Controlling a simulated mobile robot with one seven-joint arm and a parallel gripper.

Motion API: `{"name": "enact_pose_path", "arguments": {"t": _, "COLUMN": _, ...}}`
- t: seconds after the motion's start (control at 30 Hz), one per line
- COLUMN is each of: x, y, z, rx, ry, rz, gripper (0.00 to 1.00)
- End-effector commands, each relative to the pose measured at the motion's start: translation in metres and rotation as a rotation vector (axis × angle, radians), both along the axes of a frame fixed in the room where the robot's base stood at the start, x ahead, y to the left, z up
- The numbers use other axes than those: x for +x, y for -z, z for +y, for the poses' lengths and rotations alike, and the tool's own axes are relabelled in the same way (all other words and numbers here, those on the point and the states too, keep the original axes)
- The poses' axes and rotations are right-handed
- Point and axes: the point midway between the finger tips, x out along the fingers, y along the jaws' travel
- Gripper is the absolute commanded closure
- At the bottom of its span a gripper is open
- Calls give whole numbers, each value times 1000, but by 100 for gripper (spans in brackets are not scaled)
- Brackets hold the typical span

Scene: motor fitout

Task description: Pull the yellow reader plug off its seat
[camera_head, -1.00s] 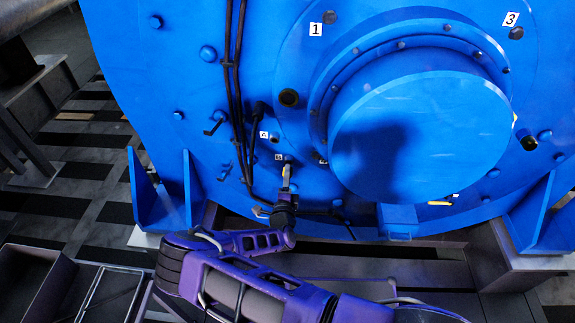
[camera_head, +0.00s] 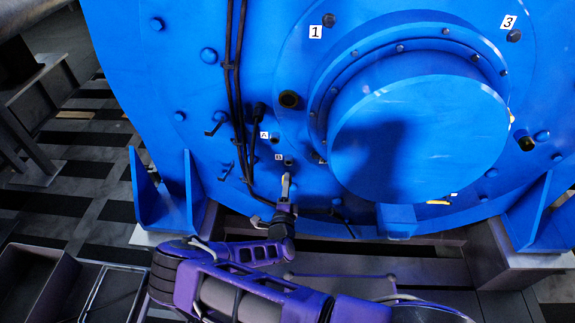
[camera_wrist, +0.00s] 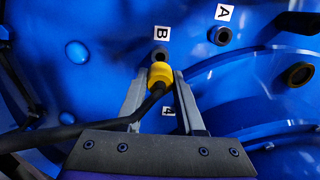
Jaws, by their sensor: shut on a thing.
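The yellow reader plug (camera_wrist: 161,74) sits between the two fingers of my gripper (camera_wrist: 158,82), which is shut on it. A black cable (camera_wrist: 98,128) runs from the plug off to the left in the wrist view. The dark round seat marked B (camera_wrist: 160,54) lies just beyond the plug's tip. In the head view this seat (camera_head: 288,162) is uncovered. My gripper (camera_head: 286,184) is below it there, with blue face showing between the fingertips and the seat. A sliver of yellow shows at the fingers.
A second seat marked A (camera_wrist: 221,36) is beside B. Black cables (camera_head: 238,85) run down the blue motor face left of the seats. The large blue round cover (camera_head: 420,140) bulges out on the right. A blue bracket (camera_head: 168,198) stands at lower left.

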Motion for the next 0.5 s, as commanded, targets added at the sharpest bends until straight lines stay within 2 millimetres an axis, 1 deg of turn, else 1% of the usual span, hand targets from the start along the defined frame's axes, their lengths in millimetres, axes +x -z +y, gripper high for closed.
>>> {"name": "enact_pose_path", "arguments": {"t": 0.37, "x": -2, "y": 0, "z": 0, "rx": 0, "ry": 0, "rz": 0, "gripper": 100}}
{"name": "enact_pose_path", "arguments": {"t": 0.5, "x": -12, "y": -2, "z": 1, "rx": 0, "ry": -1, "rz": 1, "gripper": 100}}
